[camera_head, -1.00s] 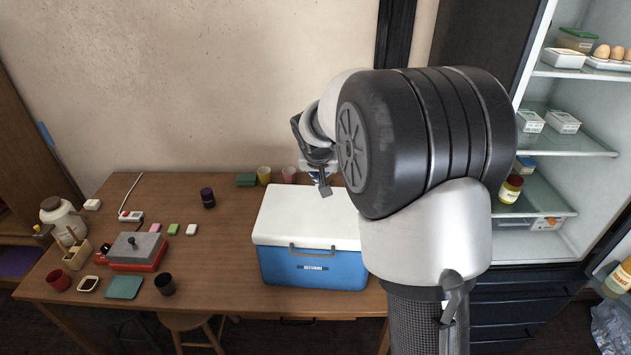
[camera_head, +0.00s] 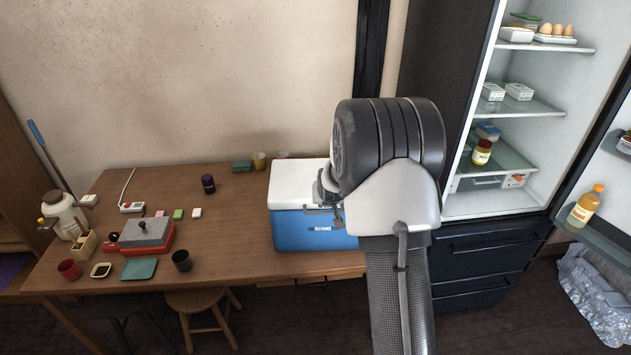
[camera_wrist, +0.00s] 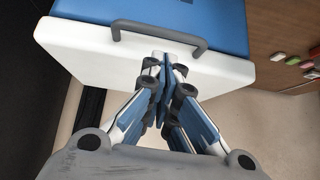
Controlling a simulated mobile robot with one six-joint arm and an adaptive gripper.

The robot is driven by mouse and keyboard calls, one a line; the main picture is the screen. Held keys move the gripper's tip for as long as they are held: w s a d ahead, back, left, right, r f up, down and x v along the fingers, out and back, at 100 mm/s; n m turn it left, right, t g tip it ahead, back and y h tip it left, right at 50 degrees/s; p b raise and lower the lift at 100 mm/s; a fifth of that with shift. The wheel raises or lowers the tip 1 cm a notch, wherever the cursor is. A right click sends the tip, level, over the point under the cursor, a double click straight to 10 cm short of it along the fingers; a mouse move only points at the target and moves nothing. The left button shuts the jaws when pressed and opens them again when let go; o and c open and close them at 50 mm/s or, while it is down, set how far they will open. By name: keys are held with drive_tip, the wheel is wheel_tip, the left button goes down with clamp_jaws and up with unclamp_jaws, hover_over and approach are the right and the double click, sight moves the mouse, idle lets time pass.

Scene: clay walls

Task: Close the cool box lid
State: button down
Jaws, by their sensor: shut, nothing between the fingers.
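The cool box (camera_head: 303,232) has a blue body and stands on the wooden table, partly hidden by my arm. Its white lid (camera_head: 298,178) lies flat on top of the body in the head view. The wrist view shows the white lid (camera_wrist: 90,55), its grey handle (camera_wrist: 160,30) and the blue body (camera_wrist: 215,12). My gripper (camera_wrist: 163,60) is shut and empty, with its fingertips over the lid beside the handle. It also shows in the head view (camera_head: 338,222) near the lid's front edge. I cannot tell whether the fingers touch the lid.
The wooden table (camera_head: 240,215) holds a red grill-like appliance (camera_head: 147,237), a dark cup (camera_head: 182,261) and several small items at left. The open fridge (camera_head: 520,130) stands at right, its door swung out. A stool (camera_head: 202,303) stands under the table front.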

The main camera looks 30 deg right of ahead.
sight(329, 212)
drive_tip(key=shift+t+h, duration=0.5)
drive_tip(key=shift+t, duration=0.1)
drive_tip(key=f, duration=0.1)
drive_tip(key=s+f+b, duration=0.1)
drive_tip(key=f, duration=0.1)
drive_tip(key=d+f+b, duration=0.1)
drive_tip(key=shift+s+f, duration=0.3)
drive_tip(key=shift+f, duration=0.05)
drive_tip(key=f+b, duration=0.1)
drive_tip(key=b, duration=0.2)
drive_tip(key=shift+s+a+f+t, duration=0.1)
drive_tip(key=shift+s+f+t, duration=0.05)
drive_tip(key=shift+f+t, duration=0.2)
drive_tip(key=shift+h+b, duration=0.3)
drive_tip(key=shift+r, duration=0.15)
